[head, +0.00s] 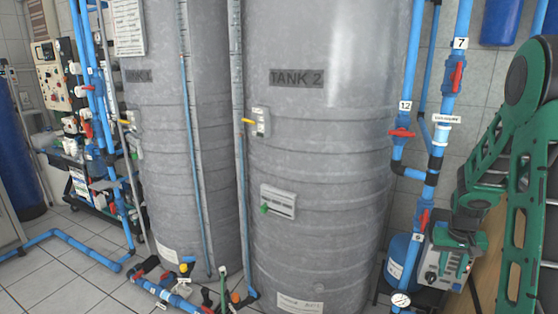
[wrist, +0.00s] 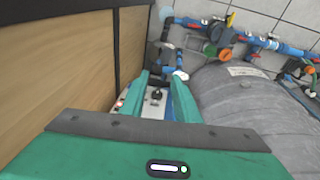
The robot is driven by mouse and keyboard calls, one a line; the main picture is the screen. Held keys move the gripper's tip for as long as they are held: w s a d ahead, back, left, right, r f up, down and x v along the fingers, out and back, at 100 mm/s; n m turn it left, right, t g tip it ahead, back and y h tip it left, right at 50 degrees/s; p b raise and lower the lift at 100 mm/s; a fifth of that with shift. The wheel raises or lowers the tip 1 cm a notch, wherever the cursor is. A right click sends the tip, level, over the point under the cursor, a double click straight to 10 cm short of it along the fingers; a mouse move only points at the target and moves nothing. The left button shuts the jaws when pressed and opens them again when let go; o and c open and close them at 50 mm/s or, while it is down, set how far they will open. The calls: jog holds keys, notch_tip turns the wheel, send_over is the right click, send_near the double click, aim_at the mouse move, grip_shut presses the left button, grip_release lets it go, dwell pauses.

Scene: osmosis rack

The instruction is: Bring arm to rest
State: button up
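My gripper (wrist: 161,84) shows in the wrist view with its two green fingers apart and a clear gap between them. Nothing is held in the gap. A grey and white device with a black knob (wrist: 156,95) shows beyond and between the fingers; I cannot tell whether they touch it. In the head view my green arm (head: 520,190) comes down the right side, bent, toward a grey and green pump-like unit (head: 445,262). The gripper end is hard to make out there against that unit.
Grey tanks, TANK 1 (head: 160,130) and TANK 2 (head: 315,140), fill the middle. Blue pipes with red valves (head: 402,132) rise beside my arm. A wooden panel (wrist: 60,70) is close on the left in the wrist view. Floor pipes (head: 165,290) run in front of the tanks.

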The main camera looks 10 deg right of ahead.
jog(key=s+a+r, duration=0.5)
jog(key=s+a, duration=0.1)
jog(key=s, duration=0.2)
jog(key=s+a+r+y, duration=0.1)
jog(key=s+a+r, duration=0.3)
jog(key=s, duration=0.5)
jog(key=s+a+r+g+y, duration=0.1)
jog(key=s+a+r, duration=0.4)
jog(key=s+a, duration=0.2)
jog(key=shift+s+a+r+m, duration=0.3)
jog(key=shift+s, duration=0.85)
jog(key=shift+w, duration=0.15)
jog(key=shift+w+f, duration=0.25)
jog(key=shift+w, duration=0.25)
